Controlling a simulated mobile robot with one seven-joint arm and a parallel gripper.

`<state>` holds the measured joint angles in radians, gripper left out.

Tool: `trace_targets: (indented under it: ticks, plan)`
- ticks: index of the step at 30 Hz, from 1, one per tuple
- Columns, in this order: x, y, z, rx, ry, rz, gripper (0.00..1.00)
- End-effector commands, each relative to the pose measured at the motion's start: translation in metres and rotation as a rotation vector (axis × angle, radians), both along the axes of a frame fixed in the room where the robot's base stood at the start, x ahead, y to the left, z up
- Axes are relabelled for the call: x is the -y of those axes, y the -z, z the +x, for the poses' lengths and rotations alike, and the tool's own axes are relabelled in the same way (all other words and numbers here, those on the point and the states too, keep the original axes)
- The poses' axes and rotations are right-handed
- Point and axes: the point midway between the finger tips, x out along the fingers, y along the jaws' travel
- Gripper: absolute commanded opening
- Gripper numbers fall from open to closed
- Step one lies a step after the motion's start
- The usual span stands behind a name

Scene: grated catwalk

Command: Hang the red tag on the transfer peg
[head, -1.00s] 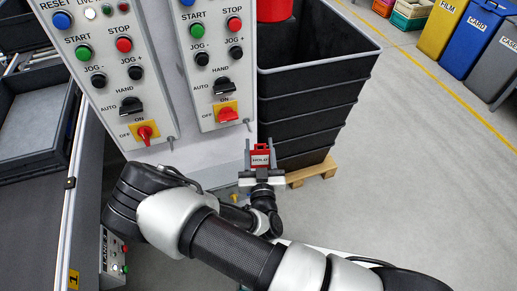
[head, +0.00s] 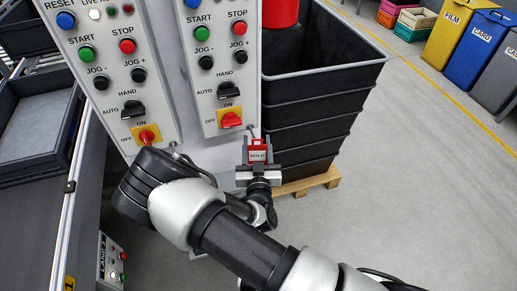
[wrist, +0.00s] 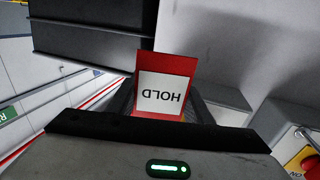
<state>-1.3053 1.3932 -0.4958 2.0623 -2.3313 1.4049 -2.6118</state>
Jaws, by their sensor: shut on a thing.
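The red tag (head: 258,154), with a white HOLD label, is held between the fingers of my gripper (head: 257,146). In the wrist view the red tag (wrist: 165,64) stands out beyond the jaws with its lettering upside down. A small grey peg (head: 250,128) sticks out at the lower right of the right-hand panel, just above the tag in the head view. Another peg (head: 174,147) is on the left-hand panel. The panel names are cut off, so I cannot tell which peg is the transfer one. The tag appears apart from both pegs.
Two control panels (head: 222,108) with buttons and switches stand ahead. Black stacked bins (head: 310,125) on a wooden pallet (head: 310,182) are close on the right. A conveyor with a grey tray (head: 35,125) is at left. Open floor lies right.

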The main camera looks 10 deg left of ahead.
Motion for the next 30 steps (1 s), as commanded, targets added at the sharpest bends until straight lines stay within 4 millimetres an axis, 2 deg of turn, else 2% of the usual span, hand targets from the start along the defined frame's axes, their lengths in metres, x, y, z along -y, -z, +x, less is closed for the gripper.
trace_targets:
  ticks: [20, 30]
  plan:
    - [-0.021, 0.002, 0.036, 0.003, 0.000, 0.002, 0.14]
    - [-0.028, 0.010, 0.044, 0.002, -0.002, 0.000, 0.14]
